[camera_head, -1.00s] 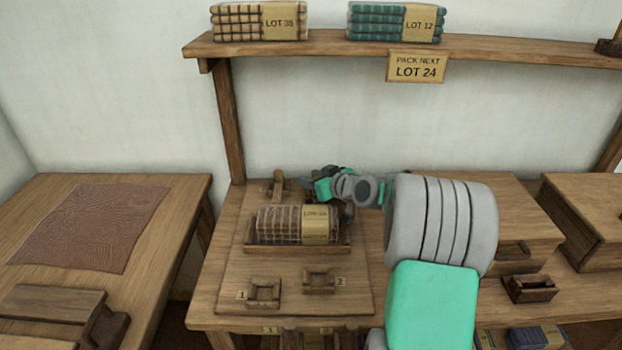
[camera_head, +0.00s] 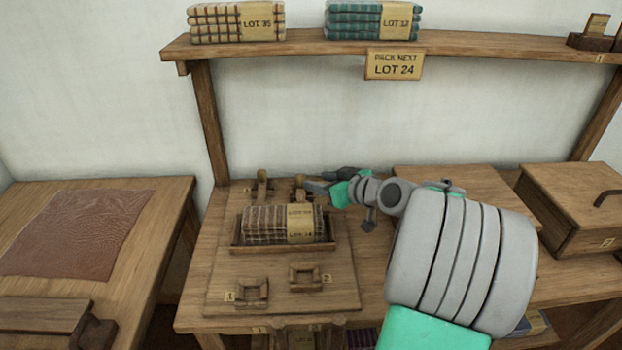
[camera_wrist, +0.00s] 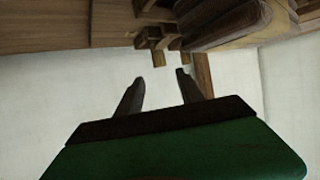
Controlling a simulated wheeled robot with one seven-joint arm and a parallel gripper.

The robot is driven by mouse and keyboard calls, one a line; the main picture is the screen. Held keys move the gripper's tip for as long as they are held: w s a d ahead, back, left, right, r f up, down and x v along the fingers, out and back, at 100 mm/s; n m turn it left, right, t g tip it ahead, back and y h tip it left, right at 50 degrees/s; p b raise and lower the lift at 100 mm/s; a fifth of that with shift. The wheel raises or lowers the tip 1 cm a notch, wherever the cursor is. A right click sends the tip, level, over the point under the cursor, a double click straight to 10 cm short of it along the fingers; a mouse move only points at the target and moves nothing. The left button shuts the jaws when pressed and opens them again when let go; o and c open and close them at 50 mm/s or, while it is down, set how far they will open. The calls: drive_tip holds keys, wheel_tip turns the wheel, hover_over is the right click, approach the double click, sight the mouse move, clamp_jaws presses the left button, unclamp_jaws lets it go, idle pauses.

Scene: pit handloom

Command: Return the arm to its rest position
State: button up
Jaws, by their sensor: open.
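My gripper (camera_head: 322,181) is above the back right part of the wooden work board, pointing left, with my grey and green arm reaching in from the lower right. In the wrist view my gripper (camera_wrist: 157,85) has its two dark fingers apart with nothing between them. The striped cloth bundle (camera_head: 277,224), with a paper band reading LOT 24, lies in a wooden tray (camera_head: 262,248) in front and to the left of my gripper, apart from it.
Two small wooden holders, marked 1 (camera_head: 252,291) and 2 (camera_head: 305,277), sit at the board's front. A shelf (camera_head: 290,46) with folded cloth stacks runs above. A lidded wooden box (camera_head: 570,210) stands to the right. A side table (camera_head: 160,235) with brown cloth is left.

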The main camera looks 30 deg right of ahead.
idle(0.3)
drive_tip(key=a+r+g+p, duration=0.1)
drive_tip(key=a, duration=0.1)
drive_tip(key=s+a+r+g+p, duration=0.1)
drive_tip(key=a+p, duration=0.1)
drive_tip(key=a, duration=0.1)
drive_tip(key=a+r+g+p, duration=0.1)
drive_tip(key=a+p, duration=0.1)
drive_tip(key=shift+s+a, duration=0.25)
drive_tip(key=shift+a, duration=0.05)
drive_tip(key=s+a+p, duration=0.1)
drive_tip(key=s+a+r+g+p, duration=0.1)
drive_tip(key=a+g+p, duration=0.1)
drive_tip(key=a, duration=0.1)
drive_tip(key=shift+s+r+h, duration=0.25)
drive_tip(key=shift+s+h, duration=0.05)
drive_tip(key=shift+s, duration=0.1)
drive_tip(key=s+a+r+m+g+h+p, duration=0.1)
drive_tip(key=s+a+p, duration=0.1)
drive_tip(key=s, duration=0.3)
drive_tip(key=s+a+r+m+g+h+p, duration=0.1)
drive_tip(key=s+a+r+g+p, duration=0.1)
drive_tip(key=s, duration=0.3)
drive_tip(key=s+a+r+m+g+h+p, duration=0.1)
drive_tip(key=s+g+p, duration=0.1)
drive_tip(key=s, duration=0.4)
drive_tip(key=shift+a+r+p, duration=0.4)
drive_tip(key=shift+p, duration=0.5)
